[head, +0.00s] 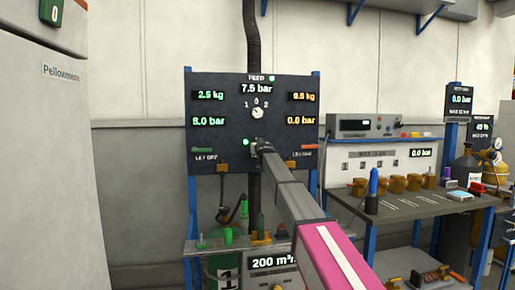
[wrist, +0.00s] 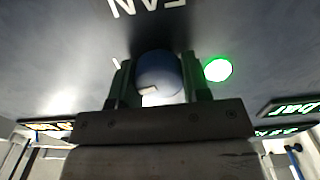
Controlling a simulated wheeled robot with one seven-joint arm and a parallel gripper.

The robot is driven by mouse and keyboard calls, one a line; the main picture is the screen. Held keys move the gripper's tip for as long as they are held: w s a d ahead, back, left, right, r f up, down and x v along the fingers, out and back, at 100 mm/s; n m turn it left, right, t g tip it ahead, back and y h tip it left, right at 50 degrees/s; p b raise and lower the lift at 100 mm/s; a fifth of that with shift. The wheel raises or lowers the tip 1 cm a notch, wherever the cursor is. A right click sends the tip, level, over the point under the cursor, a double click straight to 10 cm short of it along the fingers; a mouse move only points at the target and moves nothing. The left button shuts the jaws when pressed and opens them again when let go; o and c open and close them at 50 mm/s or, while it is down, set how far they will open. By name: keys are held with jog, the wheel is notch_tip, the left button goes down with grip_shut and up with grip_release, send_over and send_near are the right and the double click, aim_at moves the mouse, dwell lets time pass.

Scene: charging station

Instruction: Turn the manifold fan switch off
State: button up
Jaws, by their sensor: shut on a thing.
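The manifold's dark panel (head: 230,160) hangs on blue posts, with lit readouts. My gripper (head: 262,147) reaches its lower middle, and my arm hides most of the spot there. In the wrist view, my gripper is shut on the fan switch (wrist: 158,70), a round blue knob with a pale mark on its lower side. One finger is on each side of it. The label "FAN" (wrist: 148,6) shows upside down above the knob. A green lamp (wrist: 218,70) is lit beside it; this lamp also shows in the head view (head: 246,142). A white tick is left of the knob.
A selector dial (head: 257,113) sits above my gripper on the panel. Red and green levers flank it lower down. A "200" readout (head: 272,262) is below. A workbench (head: 425,202) with several brass parts stands at right, a white cabinet (head: 45,170) at left.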

jog(key=n, duration=0.7)
jog(key=shift+a, duration=0.15)
jog(key=n, duration=0.4)
jog(key=shift+s+f, duration=0.1)
jog(key=shift+n, duration=1.8)
jog(key=shift+f, duration=0.1)
jog(key=o, duration=0.9)
jog(key=shift+o, duration=0.2)
jog(key=v, duration=1)
jog(key=shift+s, duration=0.4)
